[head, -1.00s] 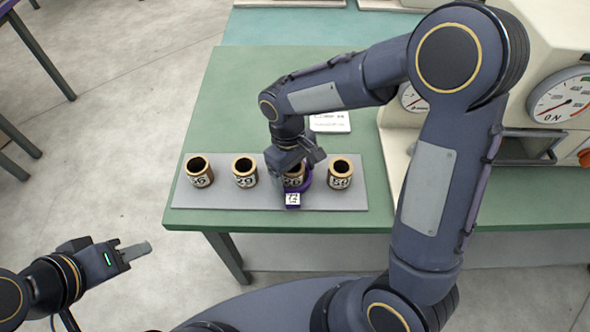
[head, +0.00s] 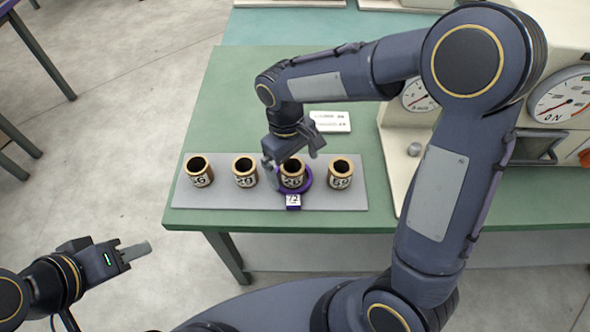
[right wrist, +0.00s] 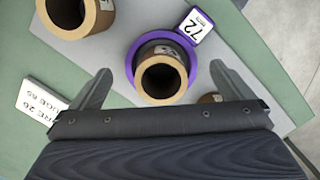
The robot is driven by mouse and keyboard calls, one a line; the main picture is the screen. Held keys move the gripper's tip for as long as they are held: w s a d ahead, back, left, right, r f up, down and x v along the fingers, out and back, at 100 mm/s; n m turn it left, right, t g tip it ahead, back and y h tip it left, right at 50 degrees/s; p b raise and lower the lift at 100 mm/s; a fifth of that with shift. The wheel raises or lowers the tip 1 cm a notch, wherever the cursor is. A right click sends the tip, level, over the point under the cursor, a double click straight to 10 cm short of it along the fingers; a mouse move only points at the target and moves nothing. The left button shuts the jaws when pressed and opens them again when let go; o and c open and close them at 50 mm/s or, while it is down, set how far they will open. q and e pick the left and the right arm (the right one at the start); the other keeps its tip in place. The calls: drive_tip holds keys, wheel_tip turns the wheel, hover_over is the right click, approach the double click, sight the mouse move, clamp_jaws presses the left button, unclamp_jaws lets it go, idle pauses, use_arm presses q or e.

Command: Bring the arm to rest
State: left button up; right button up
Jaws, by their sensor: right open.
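My right gripper (head: 292,160) hangs just above and behind a bronze-coloured cylinder (head: 292,174) that stands upright inside a purple ring (head: 307,181) with a tag reading 72 (head: 293,200). In the right wrist view the jaws (right wrist: 163,95) are open, one finger on each side, with nothing between the tips; the cylinder (right wrist: 162,76) and purple ring (right wrist: 187,86) are just beyond them. My left gripper (head: 135,252) is low at the left, away from the table; its fingers are seen from the side, so its opening is unclear.
Three other cylinders stand on the grey mat (head: 222,198): two to the left (head: 199,171) (head: 244,171), one to the right (head: 340,173). A white card (head: 330,121) lies behind. A machine with dials (head: 560,98) stands at the right of the green table (head: 235,100).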

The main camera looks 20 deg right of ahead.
drive_tip(key=s+d+r+m+t+y, duration=0.25)
drive_tip(key=s+d+r, duration=0.35)
drive_tip(key=r, duration=0.3)
drive_tip(key=s+d+m+t+y, duration=0.2)
drive_tip(key=s+d+m+t, duration=0.1)
drive_tip(key=s, duration=0.7)
drive_tip(key=shift+s+f+m+t, duration=0.15)
drive_tip(key=shift+m+t, duration=0.7)
drive_tip(key=shift+m, duration=0.2)
